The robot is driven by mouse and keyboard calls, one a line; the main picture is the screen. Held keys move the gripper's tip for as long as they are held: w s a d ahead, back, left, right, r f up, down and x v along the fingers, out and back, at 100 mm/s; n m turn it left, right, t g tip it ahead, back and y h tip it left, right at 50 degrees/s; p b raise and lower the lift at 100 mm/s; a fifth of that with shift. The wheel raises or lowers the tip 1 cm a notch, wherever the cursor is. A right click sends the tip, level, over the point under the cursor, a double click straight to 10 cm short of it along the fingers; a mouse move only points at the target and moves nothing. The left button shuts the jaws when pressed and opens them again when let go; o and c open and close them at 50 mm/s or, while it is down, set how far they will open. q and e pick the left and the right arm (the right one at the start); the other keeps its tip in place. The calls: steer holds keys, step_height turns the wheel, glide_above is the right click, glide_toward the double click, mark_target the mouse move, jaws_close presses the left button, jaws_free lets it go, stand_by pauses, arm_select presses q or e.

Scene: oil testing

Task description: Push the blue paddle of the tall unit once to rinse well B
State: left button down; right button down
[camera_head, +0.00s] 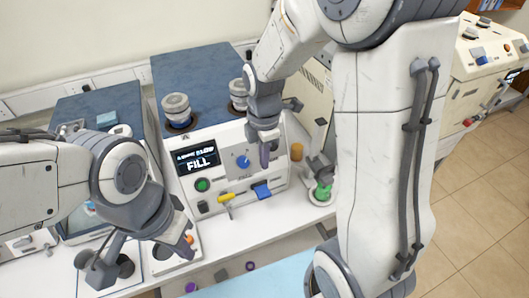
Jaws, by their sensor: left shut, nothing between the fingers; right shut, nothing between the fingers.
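The tall unit (222,140) has a blue top and a white front panel. Its blue paddle (262,191) sticks out low on the right of the panel. Its display (197,158) reads FILL. Two metal-capped wells, one on the left (176,108) and one on the right (238,95), stand on its top; I cannot read which is B. My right gripper (265,156) is shut and empty, pointing down in front of the panel, above the paddle and apart from it. My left gripper (188,246) is shut and empty, low at the left over the bench.
The panel also carries a yellow lever (226,198), a green button (202,185) and a blue knob (243,162). A lower blue-topped unit (95,104) stands at left.

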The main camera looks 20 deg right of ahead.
steer(key=shift+r, duration=1.35)
stand_by(0.8)
steer(key=s+a+f+m+b, duration=0.2)
steer(key=s+a+m, duration=0.3)
steer(key=s, duration=0.4)
steer(key=s+a+f+m+y+b, duration=0.1)
steer(key=s+a+f+m+b, duration=0.1)
steer(key=s+a+m+b, duration=0.3)
steer(key=s+a+m, duration=0.1)
steer(key=s, duration=0.3)
steer(key=shift+s+a+f, duration=0.3)
steer(key=shift+a+f, duration=0.05)
